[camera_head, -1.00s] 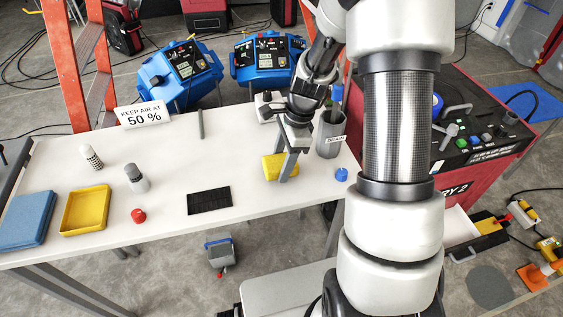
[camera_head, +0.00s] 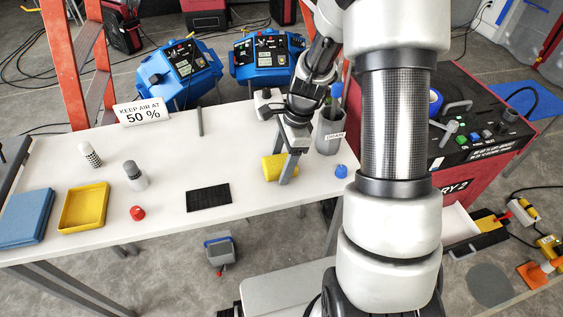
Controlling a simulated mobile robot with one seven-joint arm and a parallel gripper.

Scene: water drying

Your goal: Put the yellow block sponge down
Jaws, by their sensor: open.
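The yellow block sponge (camera_head: 273,168) is at the right part of the white table (camera_head: 168,165), near its front edge. It appears to rest on the tabletop. My gripper (camera_head: 284,177) points down at the sponge with its jaws open. One finger shows in front of the sponge's right part and hides some of it. The other finger is hard to make out, and I cannot tell whether the fingers touch the sponge.
A grey cup (camera_head: 329,137) stands right of my gripper, with a blue cap (camera_head: 341,171) in front. A black mat (camera_head: 209,197) lies to the left.

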